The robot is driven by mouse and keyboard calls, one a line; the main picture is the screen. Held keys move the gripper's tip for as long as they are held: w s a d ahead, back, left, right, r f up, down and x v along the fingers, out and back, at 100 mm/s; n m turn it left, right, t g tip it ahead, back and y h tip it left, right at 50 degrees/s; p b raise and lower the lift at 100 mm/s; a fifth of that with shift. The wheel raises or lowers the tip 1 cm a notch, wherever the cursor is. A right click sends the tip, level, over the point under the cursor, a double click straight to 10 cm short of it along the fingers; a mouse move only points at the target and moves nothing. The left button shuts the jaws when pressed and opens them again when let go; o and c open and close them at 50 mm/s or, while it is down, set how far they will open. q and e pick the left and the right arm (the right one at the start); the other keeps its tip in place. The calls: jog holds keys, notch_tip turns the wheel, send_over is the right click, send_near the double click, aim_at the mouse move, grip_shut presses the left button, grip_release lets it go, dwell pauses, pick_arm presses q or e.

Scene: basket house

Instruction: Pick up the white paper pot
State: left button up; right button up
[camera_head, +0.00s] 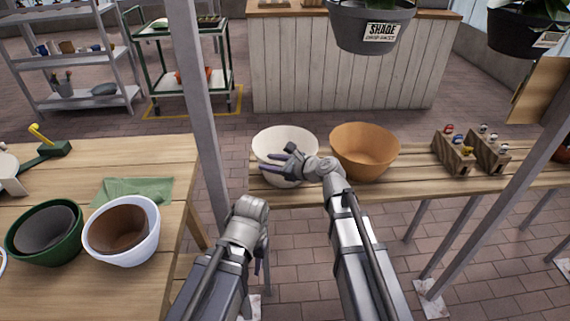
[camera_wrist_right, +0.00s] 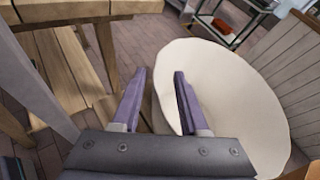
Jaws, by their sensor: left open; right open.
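The white paper pot (camera_head: 302,137) is a wide cream bowl standing upright on the slatted wooden table in the head view. It fills the right of the right wrist view (camera_wrist_right: 240,95). My right gripper (camera_head: 274,163) is open at its near left side. In the wrist view its purple fingers (camera_wrist_right: 160,95) are apart, one overlapping the pot and the other left of its rim. I cannot tell whether they touch it. My left gripper (camera_head: 257,266) is low between the tables, away from the pot; its fingers are mostly hidden by my arm.
An orange bowl (camera_head: 365,147) stands close right of the pot. Wooden bottle holders (camera_head: 453,155) are further right. A grey post (camera_head: 197,100) rises left of the pot. The left table holds a green pot (camera_head: 18,240) and a white pot with soil (camera_head: 150,225).

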jog(key=shift+x, duration=0.85)
grip_shut()
dwell(0.8)
